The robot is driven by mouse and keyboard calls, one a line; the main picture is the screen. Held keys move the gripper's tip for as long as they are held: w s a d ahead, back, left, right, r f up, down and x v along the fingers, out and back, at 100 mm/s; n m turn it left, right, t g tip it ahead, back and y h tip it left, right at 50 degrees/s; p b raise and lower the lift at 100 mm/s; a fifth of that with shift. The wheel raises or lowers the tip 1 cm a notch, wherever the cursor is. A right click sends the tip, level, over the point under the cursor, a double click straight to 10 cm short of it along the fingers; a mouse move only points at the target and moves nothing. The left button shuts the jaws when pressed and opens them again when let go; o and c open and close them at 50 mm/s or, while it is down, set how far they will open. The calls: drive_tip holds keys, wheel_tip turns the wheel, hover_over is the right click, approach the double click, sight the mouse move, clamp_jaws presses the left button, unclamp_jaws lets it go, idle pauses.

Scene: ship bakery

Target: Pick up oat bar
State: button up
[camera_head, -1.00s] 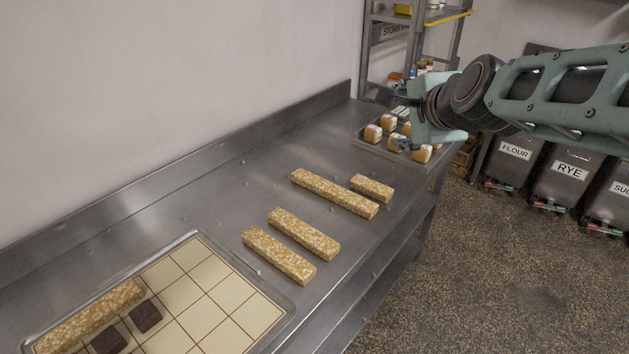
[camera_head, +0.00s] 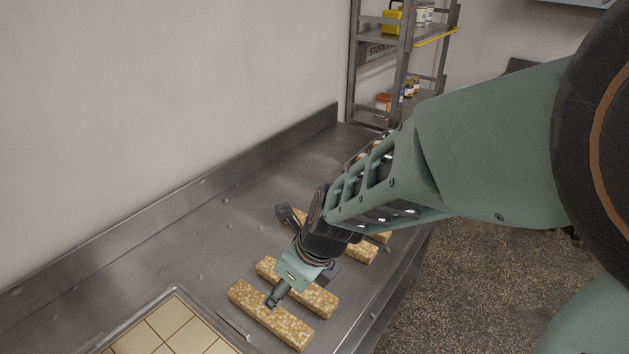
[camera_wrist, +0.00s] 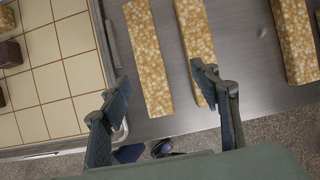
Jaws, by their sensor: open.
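Several tan, grainy oat bars lie apart on the steel counter. The one nearest the tray (camera_head: 260,312) and the second one (camera_head: 318,298) lie side by side below my gripper (camera_head: 302,286). A third bar (camera_head: 360,254) and a short one (camera_head: 384,237) lie farther back, partly hidden by my arm. In the wrist view my gripper (camera_wrist: 160,86) is open and empty. The nearest bar (camera_wrist: 149,62) shows between its fingers. The left finger overlaps the tray's edge, and the right finger overlaps the second bar (camera_wrist: 194,40). The third bar (camera_wrist: 293,40) is farther right.
The tray with a cream grid (camera_head: 165,332) sits left of the bars; dark brown pieces (camera_wrist: 10,54) lie on it in the wrist view. The steel counter (camera_head: 190,240) is clear behind the bars, up to the wall. A storage rack (camera_head: 400,60) stands beyond.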

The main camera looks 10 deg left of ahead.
drive_tip(key=b, duration=0.2)
hover_over(282, 317)
wheel_tip(282, 317, down, 5)
drive_tip(key=shift+f, duration=0.1)
drive_tip(key=b+x, duration=0.1)
drive_tip(key=x, duration=0.2)
drive_tip(key=a+b+x, duration=0.1)
drive_tip(key=x, duration=0.2)
drive_tip(key=shift+r, duration=0.25)
drive_tip(key=shift+s, duration=0.1)
drive_tip(key=shift+c, duration=0.6)
drive_tip(key=c, duration=1.2)
drive_tip(key=shift+c, duration=0.5)
drive_tip(key=shift+r, duration=0.2)
